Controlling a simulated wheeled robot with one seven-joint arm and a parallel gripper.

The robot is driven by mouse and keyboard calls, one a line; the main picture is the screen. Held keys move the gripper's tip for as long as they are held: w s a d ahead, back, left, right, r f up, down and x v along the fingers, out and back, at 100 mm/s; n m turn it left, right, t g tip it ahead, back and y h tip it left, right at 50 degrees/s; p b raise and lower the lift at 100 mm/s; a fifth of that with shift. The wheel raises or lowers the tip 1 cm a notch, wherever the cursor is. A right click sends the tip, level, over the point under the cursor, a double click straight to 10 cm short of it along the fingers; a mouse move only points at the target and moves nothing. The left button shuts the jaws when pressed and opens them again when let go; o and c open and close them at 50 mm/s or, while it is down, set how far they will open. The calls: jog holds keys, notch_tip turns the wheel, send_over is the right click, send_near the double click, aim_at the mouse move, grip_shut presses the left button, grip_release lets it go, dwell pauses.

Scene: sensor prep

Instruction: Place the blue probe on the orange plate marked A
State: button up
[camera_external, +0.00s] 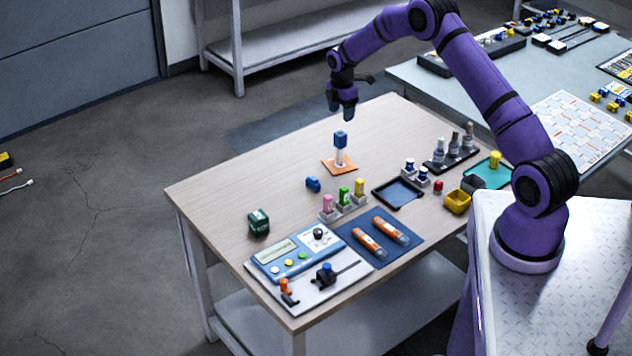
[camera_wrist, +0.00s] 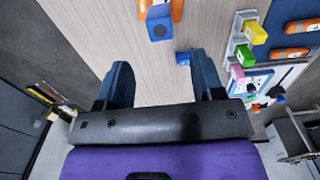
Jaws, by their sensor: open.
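The blue probe (camera_external: 340,142) has a blue block top and a pale stem. It stands upright on the orange plate (camera_external: 331,164) near the middle of the wooden table. In the wrist view the probe's blue top (camera_wrist: 160,27) and part of the orange plate (camera_wrist: 177,9) show at the top edge. The letter on the plate cannot be read. My gripper (camera_external: 343,112) is above the table, higher than the probe and apart from it. In the wrist view my gripper (camera_wrist: 164,75) has its two blue fingers spread, with nothing between them.
A small blue block (camera_external: 313,184) lies near the plate. Coloured pieces in grey holders (camera_external: 344,207), a dark tray (camera_external: 398,192) and a blue mat (camera_external: 358,247) with orange tubes lie nearer the front. A dark green box (camera_external: 258,222) stands left. The table's left back is clear.

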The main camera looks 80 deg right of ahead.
jog(key=shift+r, duration=0.35)
jog(key=a+r+m+t+h, duration=0.15)
jog(key=a+r+m, duration=0.25)
jog(key=a+r, duration=2.7)
jog(key=s+a+r+m+t, duration=0.1)
jog(key=s+a+r, duration=0.3)
jog(key=s+a, duration=0.35)
jog(key=s+a+r+m+t, duration=0.1)
jog(key=s+a+r, duration=0.2)
jog(key=s+a, duration=0.45)
jog(key=s+a+f+m+t, duration=0.1)
jog(key=s+a, duration=0.3)
jog(key=s, duration=0.3)
jog(key=s+a+f+m+y, duration=0.1)
jog(key=s+a, duration=0.3)
jog(key=s, duration=0.4)
jog(key=shift+a+f+m+t, duration=0.2)
jog(key=shift+a+m+t, duration=0.2)
jog(key=shift+m, duration=0.1)
